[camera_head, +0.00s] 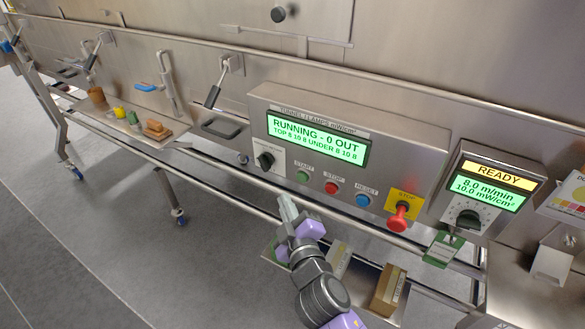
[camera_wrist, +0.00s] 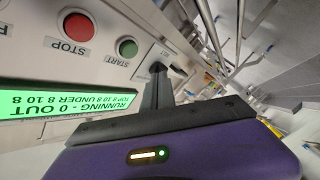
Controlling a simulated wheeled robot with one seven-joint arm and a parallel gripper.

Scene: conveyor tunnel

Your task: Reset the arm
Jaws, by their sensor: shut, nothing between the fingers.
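My gripper (camera_head: 287,208) is in front of the lower left of the tunnel control panel (camera_head: 420,150), below the black rotary knob (camera_head: 265,160) and the green START button (camera_head: 302,176). In the wrist view its fingers (camera_wrist: 157,75) are closed together and empty, with the knob partly hidden behind the tips. I cannot tell whether the fingertips touch the panel. The panel display (camera_head: 317,140) reads "RUNNING - 0 OUT". My arm reaches up from the bottom of the head view.
Right of START are the red STOP button (camera_head: 332,188), blue RESET button (camera_head: 363,200) and red emergency stop (camera_head: 398,217). A second panel (camera_head: 478,195) reads "READY". A cardboard box (camera_head: 388,290) is right of my arm. A shelf (camera_head: 150,137) with small items is left. Open floor lies front left.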

